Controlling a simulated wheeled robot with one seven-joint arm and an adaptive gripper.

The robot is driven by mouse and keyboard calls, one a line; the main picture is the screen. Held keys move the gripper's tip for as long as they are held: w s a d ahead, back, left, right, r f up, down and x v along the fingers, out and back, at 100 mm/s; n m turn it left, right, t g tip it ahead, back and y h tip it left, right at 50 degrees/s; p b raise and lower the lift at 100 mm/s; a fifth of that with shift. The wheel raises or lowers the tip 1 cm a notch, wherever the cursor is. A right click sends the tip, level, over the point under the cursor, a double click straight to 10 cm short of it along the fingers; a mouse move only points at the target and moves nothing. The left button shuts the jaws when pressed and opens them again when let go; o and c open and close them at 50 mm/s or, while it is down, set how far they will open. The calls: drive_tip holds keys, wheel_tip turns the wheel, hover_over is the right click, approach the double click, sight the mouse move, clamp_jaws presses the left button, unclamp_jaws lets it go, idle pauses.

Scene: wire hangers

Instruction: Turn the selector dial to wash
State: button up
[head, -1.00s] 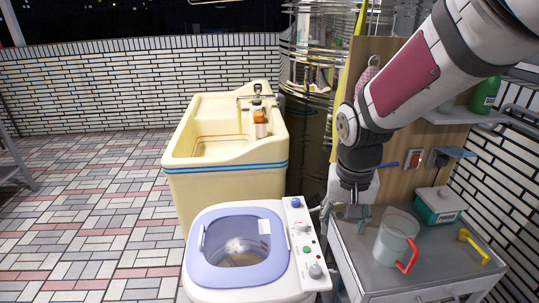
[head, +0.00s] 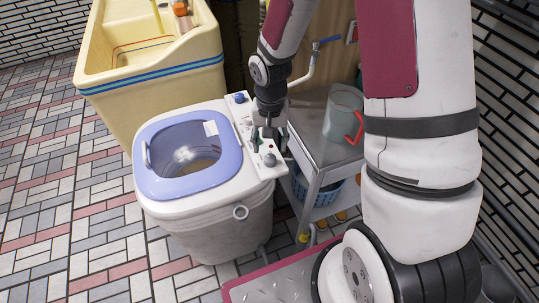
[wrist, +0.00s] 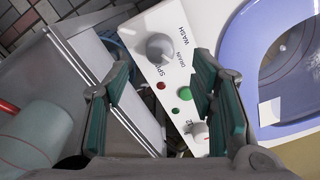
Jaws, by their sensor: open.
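The selector dial (wrist: 160,47) is a grey knob on the washing machine's white panel, with WASH, DRAIN and SPIN printed beside it. It also shows in the head view (head: 270,159), at the panel's near end. The exact way its pointer faces cannot be told. My gripper (head: 268,142) is over the panel, fingers pointing down, just beyond the dial. In the wrist view my gripper (wrist: 160,80) is open and empty, and the dial appears ahead of and between its green-padded fingertips, apart from them. The washing machine (head: 215,222) has a blue-rimmed lid.
The panel also bears a green button (wrist: 184,93), a red light (wrist: 160,86) and another knob (wrist: 200,131). A metal cart (head: 310,122) with a clear pitcher (head: 342,112) stands to the right. A yellow sink (head: 160,75) stands behind. Tiled floor is open at left.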

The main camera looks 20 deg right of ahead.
sight(270, 157)
wheel_tip(270, 157, down, 6)
drive_tip(key=shift+f+b, duration=0.1)
drive_tip(key=shift+b, duration=0.35)
drive_tip(key=c, duration=1.1)
